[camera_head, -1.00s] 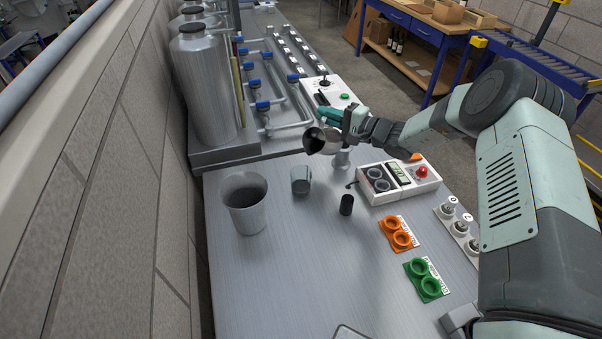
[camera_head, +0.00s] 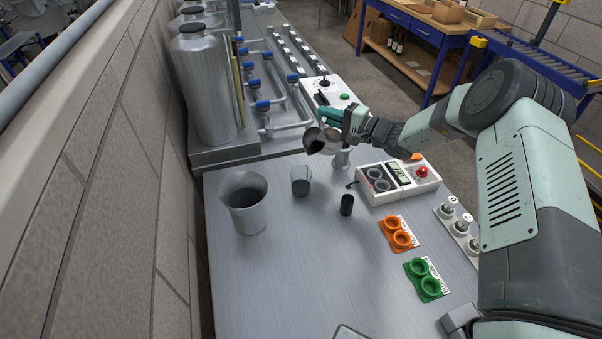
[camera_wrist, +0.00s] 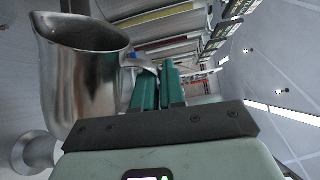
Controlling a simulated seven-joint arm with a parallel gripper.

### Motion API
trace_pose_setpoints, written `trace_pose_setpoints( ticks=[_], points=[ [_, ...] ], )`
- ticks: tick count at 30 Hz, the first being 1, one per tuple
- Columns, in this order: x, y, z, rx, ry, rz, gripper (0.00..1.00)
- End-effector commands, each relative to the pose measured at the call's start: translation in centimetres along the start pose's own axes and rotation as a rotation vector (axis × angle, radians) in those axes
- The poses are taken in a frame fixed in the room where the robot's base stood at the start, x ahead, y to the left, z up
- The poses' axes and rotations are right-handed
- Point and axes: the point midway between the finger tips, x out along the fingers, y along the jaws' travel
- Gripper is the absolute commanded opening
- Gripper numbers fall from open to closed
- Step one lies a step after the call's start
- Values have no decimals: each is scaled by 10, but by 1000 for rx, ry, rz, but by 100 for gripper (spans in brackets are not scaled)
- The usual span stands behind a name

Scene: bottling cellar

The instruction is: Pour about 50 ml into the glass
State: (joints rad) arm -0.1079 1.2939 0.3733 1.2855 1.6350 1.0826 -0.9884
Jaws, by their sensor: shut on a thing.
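My gripper (camera_head: 345,133) is shut on the handle of a shiny metal jug (camera_head: 318,141), with its teal fingers at the handle in the wrist view (camera_wrist: 158,88). The jug (camera_wrist: 75,95) is held above the bench, tilted, with its dark mouth toward the lower left in the head view. A small grey, glass-like cup (camera_head: 300,182), which looks like the glass, stands on the bench below and a little left of the jug. No stream of liquid shows between them. I cannot make out the level in the glass or in the jug.
A larger grey bucket-like vessel (camera_head: 246,212) stands left of the glass. A black cylinder (camera_head: 346,205) and a white device with a red button (camera_head: 398,184) stand to the right. Orange (camera_head: 398,235) and green (camera_head: 427,281) ring holders lie nearer. The front left of the bench is clear.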

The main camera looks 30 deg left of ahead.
Motion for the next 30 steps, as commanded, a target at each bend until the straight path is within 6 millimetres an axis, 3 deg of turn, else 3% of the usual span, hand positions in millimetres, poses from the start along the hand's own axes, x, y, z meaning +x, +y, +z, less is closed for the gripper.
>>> trace_pose_setpoints(
  ticks=[14, 30],
  points=[
    [0, -2, -5, 66, 0, -4, 0],
    [-2, -2, -46, 477, -12, -15, 0]
  ],
)
